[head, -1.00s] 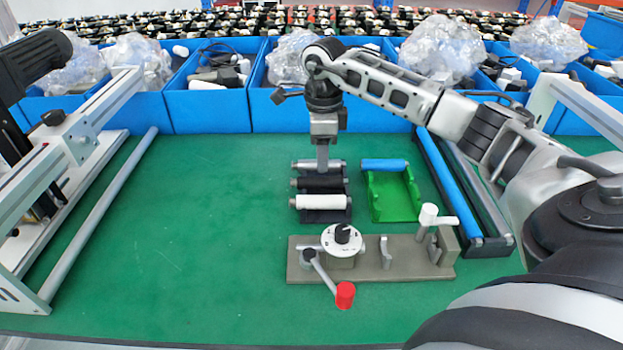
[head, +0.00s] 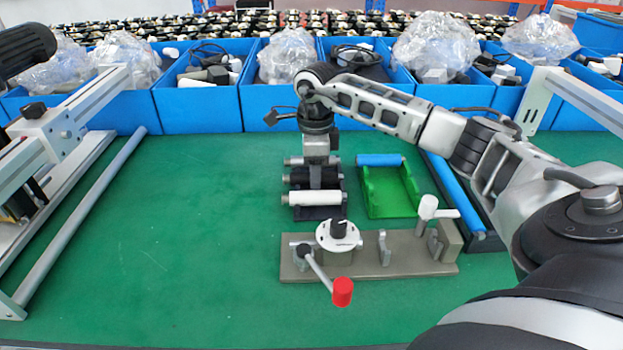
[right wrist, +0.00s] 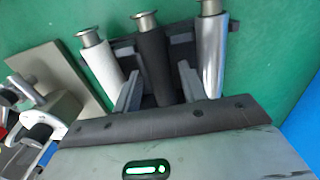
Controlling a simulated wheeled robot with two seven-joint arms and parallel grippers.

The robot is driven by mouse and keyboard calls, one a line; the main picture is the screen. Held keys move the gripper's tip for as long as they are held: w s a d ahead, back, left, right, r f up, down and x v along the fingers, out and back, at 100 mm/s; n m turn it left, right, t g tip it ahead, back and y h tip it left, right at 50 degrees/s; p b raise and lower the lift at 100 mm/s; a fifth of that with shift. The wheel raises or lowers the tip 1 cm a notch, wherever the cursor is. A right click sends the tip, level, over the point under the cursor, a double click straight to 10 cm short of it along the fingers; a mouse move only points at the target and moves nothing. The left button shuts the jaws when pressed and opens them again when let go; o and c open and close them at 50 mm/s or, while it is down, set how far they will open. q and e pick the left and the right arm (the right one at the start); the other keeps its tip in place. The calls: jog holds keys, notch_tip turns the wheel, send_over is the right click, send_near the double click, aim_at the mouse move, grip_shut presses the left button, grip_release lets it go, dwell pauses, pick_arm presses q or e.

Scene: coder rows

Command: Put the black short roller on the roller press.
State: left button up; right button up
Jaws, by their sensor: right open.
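The black short roller (head: 299,181) lies in the middle of a small dark rack, between a silver roller (head: 294,161) and a white roller (head: 315,198). In the right wrist view the black roller (right wrist: 152,58) lies between my open fingers. My right gripper (head: 317,184) points down over the rack; its fingers (right wrist: 159,78) stand on both sides of the black roller, and contact cannot be told. The roller press (head: 400,258), a grey-brown base with a white dial and red-knobbed crank, stands in front of the rack and is empty of rollers. My left gripper is not seen.
A green holder (head: 392,198) with a blue roller (head: 381,160) stands right of the rack. A long blue roller (head: 457,192) lies in a frame farther right. A metal frame (head: 60,175) stands at left. Blue bins (head: 198,110) line the back. The green mat's left middle is clear.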

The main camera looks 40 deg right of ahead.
jog(key=shift+c, duration=0.3)
grip_shut()
jog(key=shift+r+p, duration=1.8)
jog(key=shift+r, duration=0.5)
